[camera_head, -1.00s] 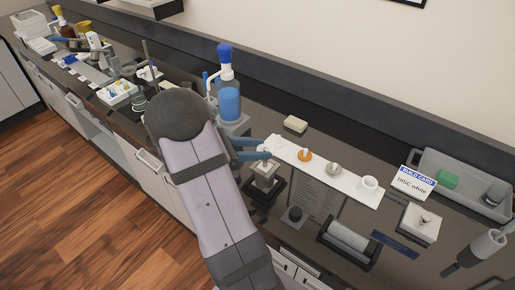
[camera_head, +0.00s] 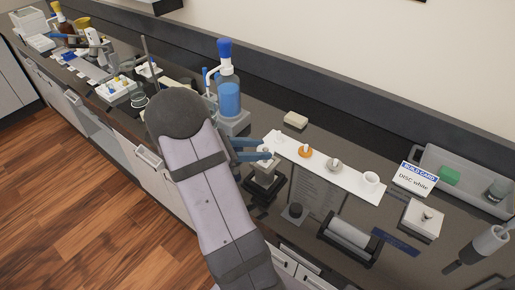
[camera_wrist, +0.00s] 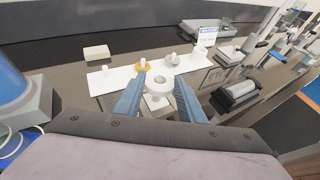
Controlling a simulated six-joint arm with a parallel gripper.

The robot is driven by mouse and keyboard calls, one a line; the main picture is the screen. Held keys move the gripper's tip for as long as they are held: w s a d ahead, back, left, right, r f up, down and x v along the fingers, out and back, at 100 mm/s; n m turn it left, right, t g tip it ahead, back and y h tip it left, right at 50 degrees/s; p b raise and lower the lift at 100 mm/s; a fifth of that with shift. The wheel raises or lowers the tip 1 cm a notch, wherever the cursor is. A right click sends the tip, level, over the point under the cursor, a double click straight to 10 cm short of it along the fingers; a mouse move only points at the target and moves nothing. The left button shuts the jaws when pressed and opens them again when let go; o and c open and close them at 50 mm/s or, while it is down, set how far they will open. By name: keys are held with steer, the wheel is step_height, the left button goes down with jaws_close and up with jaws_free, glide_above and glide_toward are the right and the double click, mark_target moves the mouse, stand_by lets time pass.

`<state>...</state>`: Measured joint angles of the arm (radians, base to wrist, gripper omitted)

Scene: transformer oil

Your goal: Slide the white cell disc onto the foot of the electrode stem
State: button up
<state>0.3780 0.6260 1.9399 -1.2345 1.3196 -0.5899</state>
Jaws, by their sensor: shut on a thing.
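My gripper (camera_wrist: 158,92) has its blue fingers closed around the white cell disc (camera_wrist: 168,90), a pale ring with a raised centre. In the head view my gripper (camera_head: 262,150) is over a pale block (camera_head: 262,170) on a dark stand. The disc sits just above or at the top of this block; I cannot tell whether they touch. The electrode stem cannot be clearly told apart from the disc's raised centre, and the fingers hide part of the block.
A white strip (camera_head: 335,179) behind holds an orange disc (camera_head: 305,152), a grey disc (camera_head: 334,164) and a white cup (camera_head: 371,178). A card reading "DISC white" (camera_head: 414,181) stands at right. A blue-liquid bottle (camera_head: 229,100) stands close left.

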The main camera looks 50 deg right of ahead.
mark_target(257, 164)
steer(key=shift+f+b, duration=1.25)
steer(key=shift+f, duration=0.75)
steer(key=o, duration=1.1)
steer(key=b+v, duration=0.2)
steer(key=v, duration=0.5)
steer(key=shift+a, duration=0.15)
steer(key=shift+w, duration=0.1)
